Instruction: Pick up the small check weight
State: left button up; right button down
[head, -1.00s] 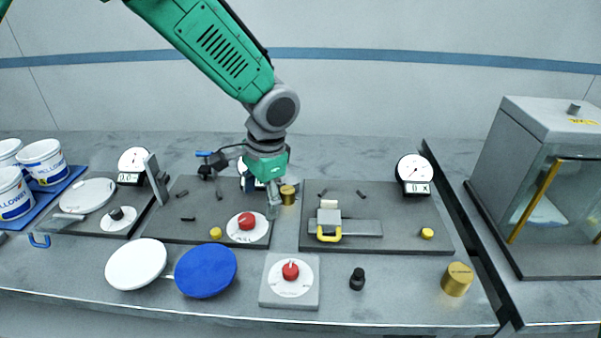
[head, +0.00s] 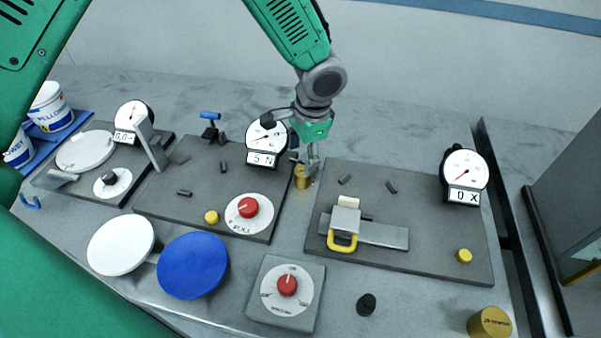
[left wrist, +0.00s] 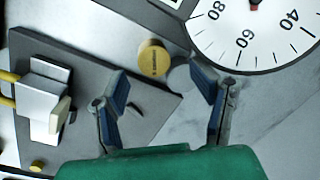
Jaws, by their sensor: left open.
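The small check weight is a brass cylinder (head: 302,178) standing in the gap between the middle and right dark boards, right of the middle dial. It also shows in the left wrist view (left wrist: 153,60), ahead of my fingers, with lettering on its top. My left gripper (head: 313,164) is just behind and to the right of it in the head view. In the left wrist view my left gripper (left wrist: 160,76) has its fingers wide apart, with nothing held between them. A larger brass weight (head: 489,322) stands at the front right. My right gripper is not in view.
A dial gauge (head: 268,139) stands close left of the small weight; its face looms in the left wrist view (left wrist: 255,30). The right board (head: 440,255) carries a metal slide with a yellow handle (head: 342,243). Another dial (head: 465,172) stands at its back right.

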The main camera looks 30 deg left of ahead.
aim_at(302, 172)
pick_arm(q)
jog(key=shift+s+a+f, duration=0.15)
jog(key=shift+a+f, duration=0.15)
jog(key=shift+f, duration=0.25)
jog(key=shift+d+f, duration=0.2)
jog(key=f, duration=0.1)
jog(key=d+f, duration=0.1)
jog(key=f+p, duration=0.1)
jog(key=f, duration=0.1)
jog(key=shift+d, duration=0.3)
jog(key=shift+a+f, duration=0.15)
jog(key=shift+a, duration=0.05)
jog(key=shift+s+a+f, duration=0.1)
jog(key=shift+a+f, duration=0.05)
jog(key=shift+a, duration=0.3)
jog(key=shift+o, duration=1.2)
jog(key=shift+a+f, duration=0.1)
grip_shut()
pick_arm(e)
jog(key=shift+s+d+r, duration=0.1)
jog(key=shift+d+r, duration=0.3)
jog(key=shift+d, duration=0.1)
